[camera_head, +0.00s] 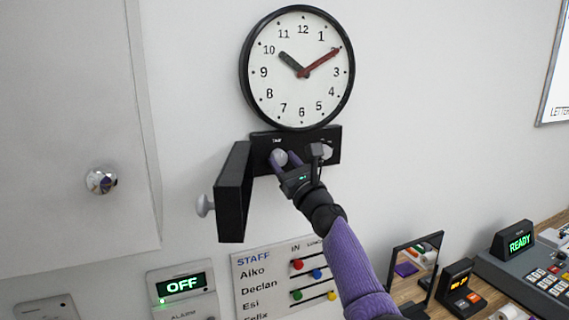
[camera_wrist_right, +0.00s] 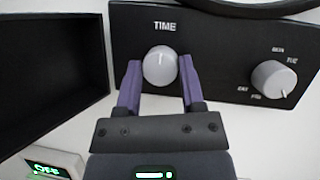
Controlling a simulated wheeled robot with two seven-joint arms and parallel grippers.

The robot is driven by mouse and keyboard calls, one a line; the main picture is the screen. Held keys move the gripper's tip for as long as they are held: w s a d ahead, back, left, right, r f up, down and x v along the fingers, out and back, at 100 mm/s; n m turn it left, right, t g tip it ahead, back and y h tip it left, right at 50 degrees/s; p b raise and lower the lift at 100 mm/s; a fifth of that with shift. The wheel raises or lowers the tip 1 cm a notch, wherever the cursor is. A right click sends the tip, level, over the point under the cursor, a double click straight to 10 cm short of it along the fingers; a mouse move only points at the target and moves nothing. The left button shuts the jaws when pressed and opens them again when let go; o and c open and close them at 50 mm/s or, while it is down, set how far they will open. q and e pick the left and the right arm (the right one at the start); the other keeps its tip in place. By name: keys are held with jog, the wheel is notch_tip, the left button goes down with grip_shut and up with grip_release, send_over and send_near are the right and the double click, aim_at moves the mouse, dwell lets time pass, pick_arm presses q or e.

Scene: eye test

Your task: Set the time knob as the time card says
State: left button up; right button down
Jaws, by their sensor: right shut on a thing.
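A round wall clock (camera_head: 270,95) has its short dark hand near 10 and its long red hand near 2. Under it is a black panel (camera_head: 335,135) with the pale round time knob (camera_head: 280,157). The knob also shows in the right wrist view (camera_wrist_right: 160,66), under the word TIME. My right gripper (camera_head: 283,166) is shut on the time knob, with one purple finger on each side of it in the wrist view (camera_wrist_right: 160,78). I see no card that I can tell is the time card. My left gripper is not in view.
A second pale knob (camera_wrist_right: 273,79) with small labels sits right of the time knob. A black cover (camera_head: 233,190) with a pale handle stands open left of the panel. A staff board (camera_head: 262,290) and an OFF display (camera_head: 182,286) are below.

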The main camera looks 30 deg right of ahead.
jog(key=shift+n, duration=0.3)
jog(key=n+g+y+b, duration=0.1)
jog(key=n, duration=0.2)
jog(key=n+g+y+b, duration=0.1)
jog(key=n+y, duration=0.1)
jog(key=n, duration=0.2)
jog(key=shift+d, duration=0.1)
jog(key=n, duration=0.2)
jog(key=n+g+y, duration=0.1)
jog(key=n, duration=0.1)
jog(key=shift+r+n+g+y+b, duration=0.1)
jog(key=shift+n+g+y+b, duration=0.2)
jog(key=shift+n, duration=0.1)
jog(key=n+g, duration=0.1)
jog(key=n, duration=0.2)
jog(key=shift+r+n+g+p, duration=0.15)
jog(key=shift+n+g+p, duration=0.15)
jog(key=shift+p, duration=0.05)
jog(key=n+p, duration=0.1)
jog(key=n, duration=0.1)
jog(key=n+g+p, duration=0.1)
jog(key=n, duration=0.1)
jog(key=shift+g+h, duration=0.3)
jog(key=shift+h, duration=0.1)
jog(key=shift+c, duration=1)
grip_release()
